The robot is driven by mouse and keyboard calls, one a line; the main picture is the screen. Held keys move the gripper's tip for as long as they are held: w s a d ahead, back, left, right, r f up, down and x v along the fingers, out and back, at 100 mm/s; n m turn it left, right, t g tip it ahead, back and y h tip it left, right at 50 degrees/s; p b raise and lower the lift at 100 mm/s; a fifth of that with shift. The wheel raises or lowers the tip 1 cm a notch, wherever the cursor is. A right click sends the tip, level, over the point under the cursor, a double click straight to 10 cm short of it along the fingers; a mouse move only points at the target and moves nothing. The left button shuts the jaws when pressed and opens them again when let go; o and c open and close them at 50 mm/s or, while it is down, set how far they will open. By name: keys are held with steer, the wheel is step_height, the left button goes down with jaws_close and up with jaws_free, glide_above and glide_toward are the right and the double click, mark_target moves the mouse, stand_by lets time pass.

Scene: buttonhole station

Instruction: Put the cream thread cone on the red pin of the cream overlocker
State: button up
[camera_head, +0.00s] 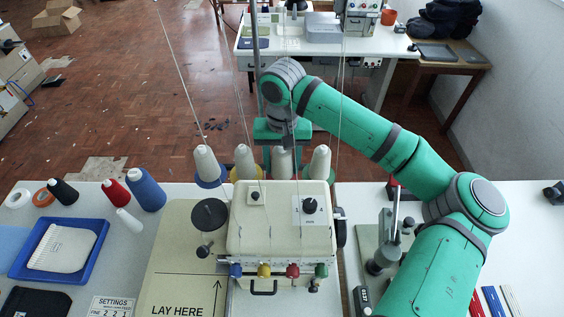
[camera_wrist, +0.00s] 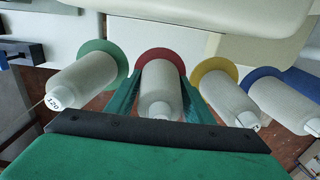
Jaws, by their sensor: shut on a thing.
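The cream overlocker (camera_head: 281,220) stands at the front middle of the table, with a row of cream cones on coloured discs behind it. My gripper (camera_wrist: 162,92) is shut on the cream thread cone (camera_wrist: 160,85), one green finger on each side. The held cone is upright over the red disc (camera_wrist: 159,58); its base looks to be at the disc, and the pin inside is hidden. In the head view the cone (camera_head: 283,164) stands between the yellow-disc and green-disc cones, and my gripper (camera_head: 283,137) reaches it from behind, its fingers mostly hidden.
Neighbouring cones stand close on the green disc (camera_wrist: 99,52), yellow disc (camera_wrist: 215,70) and blue disc (camera_wrist: 283,80). Threads run upward around a tall pole (camera_head: 256,50). A blue tray (camera_head: 86,262) and loose coloured spools are on the left; a small grey machine (camera_head: 390,240) is right.

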steer(key=o, duration=1.2)
steer(key=shift+f, duration=0.1)
step_height(320, 180, up, 11)
steer(key=shift+f, duration=0.1)
